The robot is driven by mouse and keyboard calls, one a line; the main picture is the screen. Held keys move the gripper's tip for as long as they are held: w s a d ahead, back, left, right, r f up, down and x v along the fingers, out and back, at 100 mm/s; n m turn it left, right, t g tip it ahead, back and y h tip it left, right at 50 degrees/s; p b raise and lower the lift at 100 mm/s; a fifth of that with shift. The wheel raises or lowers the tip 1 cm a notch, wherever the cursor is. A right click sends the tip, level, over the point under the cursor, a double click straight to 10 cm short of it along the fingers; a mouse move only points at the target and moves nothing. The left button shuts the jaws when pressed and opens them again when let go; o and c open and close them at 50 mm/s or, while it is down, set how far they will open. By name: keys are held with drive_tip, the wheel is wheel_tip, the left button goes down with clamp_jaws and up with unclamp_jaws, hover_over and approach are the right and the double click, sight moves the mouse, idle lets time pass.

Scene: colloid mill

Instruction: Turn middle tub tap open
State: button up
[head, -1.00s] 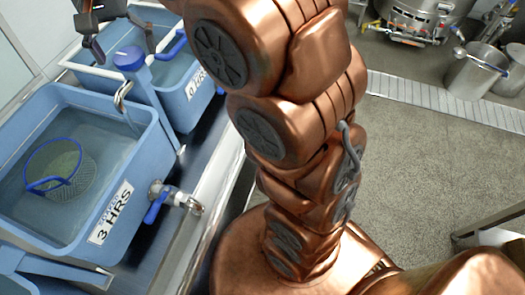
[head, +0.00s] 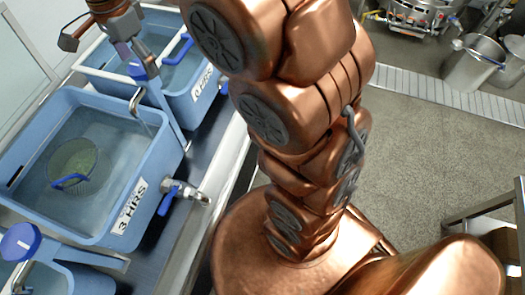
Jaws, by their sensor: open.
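The middle tub (head: 170,158) is a blue, water-filled tub labelled 3 HRS. A tap stands on a blue post at its far right corner, with a metal spout (head: 137,100) over the water. The tap's blue top (head: 138,72) is mostly covered by my gripper (head: 132,58). My gripper comes down from the upper left, open, right at the tap top. I cannot tell whether its fingers touch the top. A metal drain valve with a blue lever (head: 168,201) sits low on the tub's front.
Another blue tub (head: 205,105) stands behind, with a similar label. A nearer tub's tap with a round blue top (head: 20,242) is at lower left. A mesh strainer (head: 72,160) sits in the middle tub. Steel pots (head: 472,65) stand across the open floor.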

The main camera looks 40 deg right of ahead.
drive_tip(key=m+p, duration=0.4)
drive_tip(key=shift+s+r, duration=0.1)
drive_tip(key=shift+r, duration=0.05)
drive_tip(key=shift+m+p, duration=0.5)
drive_tip(key=shift+p, duration=0.25)
